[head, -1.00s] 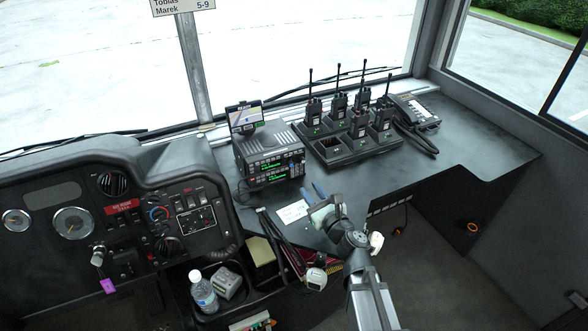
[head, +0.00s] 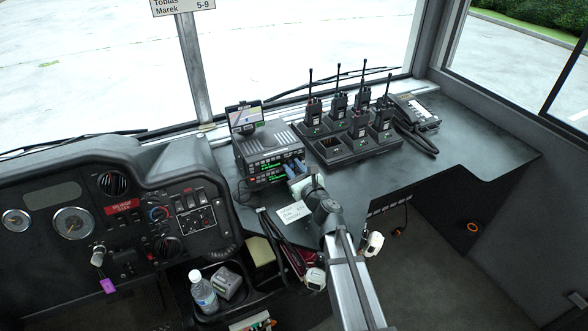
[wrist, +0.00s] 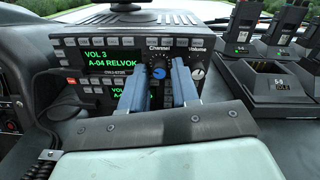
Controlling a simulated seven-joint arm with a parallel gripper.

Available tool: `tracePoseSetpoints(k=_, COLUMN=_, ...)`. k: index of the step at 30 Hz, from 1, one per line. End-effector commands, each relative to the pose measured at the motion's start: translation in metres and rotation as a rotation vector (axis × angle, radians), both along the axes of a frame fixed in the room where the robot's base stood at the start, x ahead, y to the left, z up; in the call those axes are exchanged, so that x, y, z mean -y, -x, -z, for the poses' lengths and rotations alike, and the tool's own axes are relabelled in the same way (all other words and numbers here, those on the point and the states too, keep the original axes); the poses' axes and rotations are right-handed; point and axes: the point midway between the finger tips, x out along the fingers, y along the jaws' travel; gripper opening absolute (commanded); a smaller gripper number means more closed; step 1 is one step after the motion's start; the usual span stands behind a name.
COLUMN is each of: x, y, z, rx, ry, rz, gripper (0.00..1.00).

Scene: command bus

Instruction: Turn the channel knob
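Two stacked radio units (head: 262,152) stand on the dash, with green-lit displays. In the wrist view, the upper unit's display (wrist: 98,56) reads VOL 3 and A-04 RELVOK. In the head view, my gripper (head: 293,168) is at the radio's right front. The fingers hide part of the lower unit.
A charger tray (head: 350,153) with several handheld radios stands right of the radio. A desk phone (head: 415,112) is farther right. A small screen (head: 245,115) sits on top of the radio. A white note (head: 293,213) lies in front. The right dash surface is clear.

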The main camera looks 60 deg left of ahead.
Motion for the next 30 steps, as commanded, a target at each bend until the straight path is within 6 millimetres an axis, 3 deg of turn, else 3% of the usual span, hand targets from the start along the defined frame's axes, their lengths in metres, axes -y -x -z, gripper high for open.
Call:
tracePoseSetpoints(k=2, x=0.0002, y=0.0, z=0.0, rx=0.0, ry=0.0, rz=0.0, gripper=0.29)
tracePoseSetpoints(k=11, x=0.0004, y=-0.0001, z=0.0001, rx=0.0, ry=0.0, rz=0.0, gripper=0.01)
tracePoseSetpoints(k=23, x=0.0005, y=-0.0002, z=0.0002, rx=0.037, ry=0.0, rz=0.0, gripper=0.0)
tracePoseSetpoints(k=30, x=0.0006, y=-0.0004, z=0.0002, rx=0.176, ry=0.002, rz=-0.001, gripper=0.0)
